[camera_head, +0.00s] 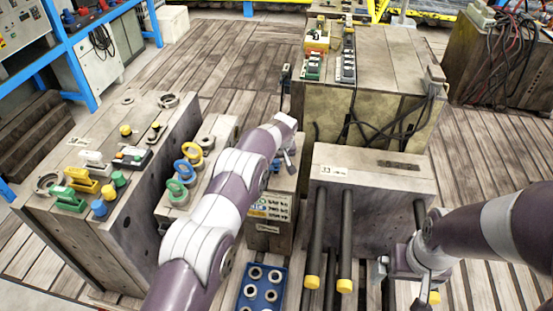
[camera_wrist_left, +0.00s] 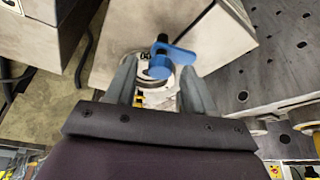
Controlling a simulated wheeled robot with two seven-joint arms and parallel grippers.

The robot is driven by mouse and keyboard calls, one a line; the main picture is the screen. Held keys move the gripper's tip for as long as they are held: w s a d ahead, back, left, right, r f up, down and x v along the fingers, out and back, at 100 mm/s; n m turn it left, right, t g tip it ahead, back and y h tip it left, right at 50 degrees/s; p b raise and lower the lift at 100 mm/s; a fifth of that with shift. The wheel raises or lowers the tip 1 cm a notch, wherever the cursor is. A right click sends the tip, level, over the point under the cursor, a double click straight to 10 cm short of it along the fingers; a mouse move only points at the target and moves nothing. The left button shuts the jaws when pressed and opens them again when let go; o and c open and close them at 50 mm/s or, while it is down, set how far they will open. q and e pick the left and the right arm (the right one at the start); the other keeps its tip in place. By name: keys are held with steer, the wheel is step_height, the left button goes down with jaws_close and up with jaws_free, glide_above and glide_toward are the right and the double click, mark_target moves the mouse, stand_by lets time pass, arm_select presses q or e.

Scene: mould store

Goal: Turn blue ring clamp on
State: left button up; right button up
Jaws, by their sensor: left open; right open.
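A blue clamp (camera_wrist_left: 170,62) with a ring and a lever shows in the left wrist view, on a light block, between the fingertips of my left gripper (camera_wrist_left: 157,75). The fingers are apart, one on each side of it; I cannot tell whether they touch it. In the head view my left gripper (camera_head: 287,158) is over a small block (camera_head: 270,236) in the middle, and a bit of blue (camera_head: 275,166) shows beside it, mostly hidden by my arm. My right gripper (camera_head: 425,292) is open and empty at the lower right.
Blue (camera_head: 184,170), yellow (camera_head: 191,154) and green (camera_head: 175,190) rings stand on a block at left. A blue tray (camera_head: 246,297) with several rings lies below. A large block (camera_head: 375,185) with dark yellow-ended bars (camera_head: 314,240) stands at right.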

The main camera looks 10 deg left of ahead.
arm_select(q)
jaws_close()
